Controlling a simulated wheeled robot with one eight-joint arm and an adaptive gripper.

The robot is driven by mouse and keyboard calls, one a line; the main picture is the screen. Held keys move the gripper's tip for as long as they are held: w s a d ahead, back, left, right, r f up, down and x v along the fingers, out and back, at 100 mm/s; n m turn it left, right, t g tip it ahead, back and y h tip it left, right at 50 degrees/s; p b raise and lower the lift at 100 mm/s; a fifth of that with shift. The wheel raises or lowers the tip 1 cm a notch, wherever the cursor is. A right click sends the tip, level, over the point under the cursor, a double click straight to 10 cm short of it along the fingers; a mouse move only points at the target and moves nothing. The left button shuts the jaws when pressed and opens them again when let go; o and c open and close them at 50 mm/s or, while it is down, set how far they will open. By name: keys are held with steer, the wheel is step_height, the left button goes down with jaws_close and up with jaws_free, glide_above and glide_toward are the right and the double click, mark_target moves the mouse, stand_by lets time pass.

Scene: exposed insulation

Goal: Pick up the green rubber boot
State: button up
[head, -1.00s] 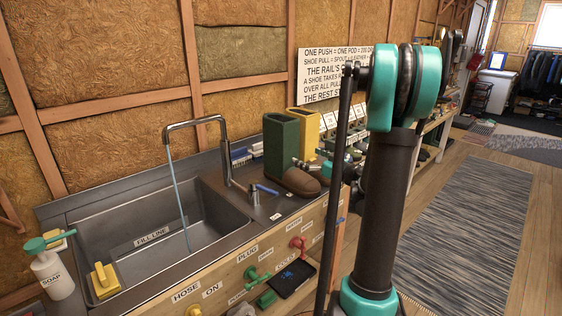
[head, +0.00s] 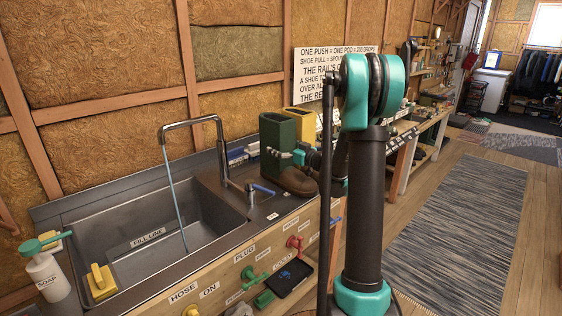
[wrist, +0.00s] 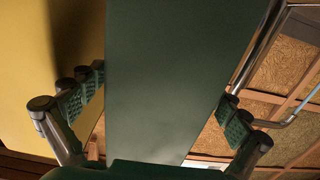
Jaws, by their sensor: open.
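The green rubber boot (head: 279,131) stands upright on the counter right of the sink, with a tall square green shaft and a brown foot (head: 295,181). My gripper (head: 284,155) is at its shaft in the head view, coming from the right. In the wrist view, the green shaft (wrist: 165,75) fills the middle between my two open fingers (wrist: 160,105), one on each side. Gaps show beside the shaft, more clearly on the right; whether either pad touches it I cannot tell. My arm hides part of the counter beyond the boot.
A yellow boot (head: 301,120) stands close behind the green one; its yellow side fills the left of the wrist view (wrist: 45,70). The steel sink (head: 140,265) with its tall faucet (head: 190,122) and a blue-handled tap (head: 262,189) lie to the left.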

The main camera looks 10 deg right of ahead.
steer(key=shift+w, duration=0.1)
steer(key=shift+c, duration=0.5)
steer(key=c, duration=1.8)
steer(key=shift+c, duration=0.2)
